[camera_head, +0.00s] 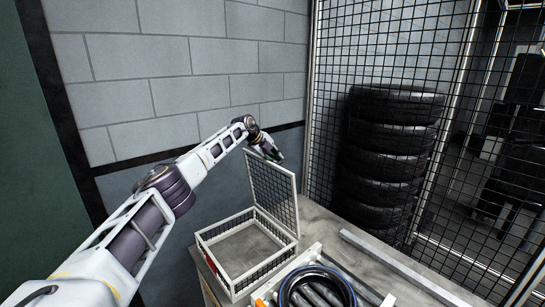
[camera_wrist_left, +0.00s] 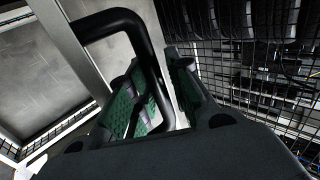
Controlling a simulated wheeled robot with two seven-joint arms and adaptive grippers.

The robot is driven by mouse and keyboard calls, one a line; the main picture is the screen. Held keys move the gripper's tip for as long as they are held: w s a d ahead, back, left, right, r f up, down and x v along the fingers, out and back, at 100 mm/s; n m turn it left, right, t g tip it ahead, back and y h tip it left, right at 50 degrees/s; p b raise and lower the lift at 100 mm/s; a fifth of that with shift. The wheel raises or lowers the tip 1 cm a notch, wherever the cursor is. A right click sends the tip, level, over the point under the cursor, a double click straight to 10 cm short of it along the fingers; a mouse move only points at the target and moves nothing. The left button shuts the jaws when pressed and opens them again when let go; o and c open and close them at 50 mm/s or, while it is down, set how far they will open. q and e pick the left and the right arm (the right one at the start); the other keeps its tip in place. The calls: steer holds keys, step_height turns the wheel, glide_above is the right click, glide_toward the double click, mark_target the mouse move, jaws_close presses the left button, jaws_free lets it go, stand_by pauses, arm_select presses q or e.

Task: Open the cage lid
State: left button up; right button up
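The cage (camera_head: 225,269) is a light-framed, wire-mesh open box on the table at lower centre in the head view. Its lid (camera_head: 272,189) is raised, standing steeply along the cage's right side. My left gripper (camera_head: 272,151) is at the top edge of the lid. In the left wrist view, the lid's black handle (camera_wrist_left: 122,21) runs between the green-padded fingers of my left gripper (camera_wrist_left: 162,72), which look closed around its bar. The exact contact is partly hidden by the fingers. My right gripper is in neither view.
A stack of black tyres (camera_head: 388,160) stands behind the wire fence (camera_head: 335,50) at right. A block wall (camera_head: 200,90) stands behind my left arm. The table (camera_head: 330,228) has clear room right of the lid.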

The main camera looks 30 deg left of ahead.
arm_select(q)
steer(key=v, duration=1.2)
stand_by(0.6)
stand_by(0.6)
